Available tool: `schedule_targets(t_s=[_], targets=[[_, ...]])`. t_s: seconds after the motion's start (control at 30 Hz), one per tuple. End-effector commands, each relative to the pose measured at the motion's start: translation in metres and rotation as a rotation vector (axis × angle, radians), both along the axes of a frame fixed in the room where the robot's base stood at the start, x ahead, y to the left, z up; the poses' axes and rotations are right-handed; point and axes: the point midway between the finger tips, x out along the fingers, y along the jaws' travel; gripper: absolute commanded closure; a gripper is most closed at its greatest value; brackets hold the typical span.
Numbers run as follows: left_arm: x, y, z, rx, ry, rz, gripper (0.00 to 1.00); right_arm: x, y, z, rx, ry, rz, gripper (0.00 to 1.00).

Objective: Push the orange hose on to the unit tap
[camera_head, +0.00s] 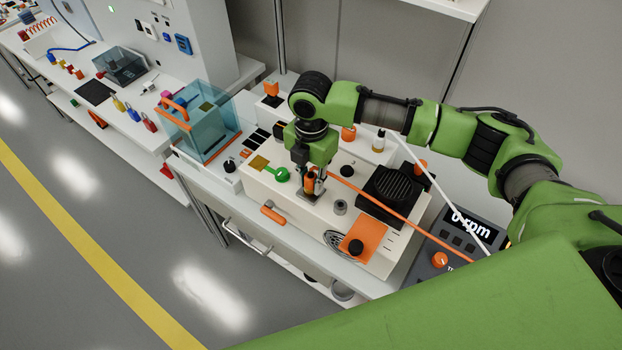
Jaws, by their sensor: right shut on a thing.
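My right gripper (309,191) points down over the cream unit (293,206) on the bench. It is shut on the end of the orange hose (385,203). The hose runs from the gripper down to the right, past the black grille. The unit tap is not clear; the fingers may cover it, and I cannot tell whether the hose end touches it. A small grey fitting (341,207) stands on the unit just right of the gripper. My left gripper is not in view.
A green knob (280,174) sits left of the gripper. A clear blue box (205,120) stands left.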

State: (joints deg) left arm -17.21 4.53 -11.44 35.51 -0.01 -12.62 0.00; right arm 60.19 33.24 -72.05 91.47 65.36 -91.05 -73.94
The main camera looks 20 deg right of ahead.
Motion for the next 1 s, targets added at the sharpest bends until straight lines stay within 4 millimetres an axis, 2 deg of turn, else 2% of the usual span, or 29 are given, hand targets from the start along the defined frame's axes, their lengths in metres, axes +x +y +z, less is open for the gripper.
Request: schedule_targets(t_s=[0.67, 1.0], targets=[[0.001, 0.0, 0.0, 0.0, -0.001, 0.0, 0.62, 0.0, 0.0, 0.0, -0.001, -0.001, 0.0, 0.97], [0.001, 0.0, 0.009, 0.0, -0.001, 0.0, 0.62, 0.001, 0.0, 0.002, -0.001, -0.001, 0.0, 0.97]])
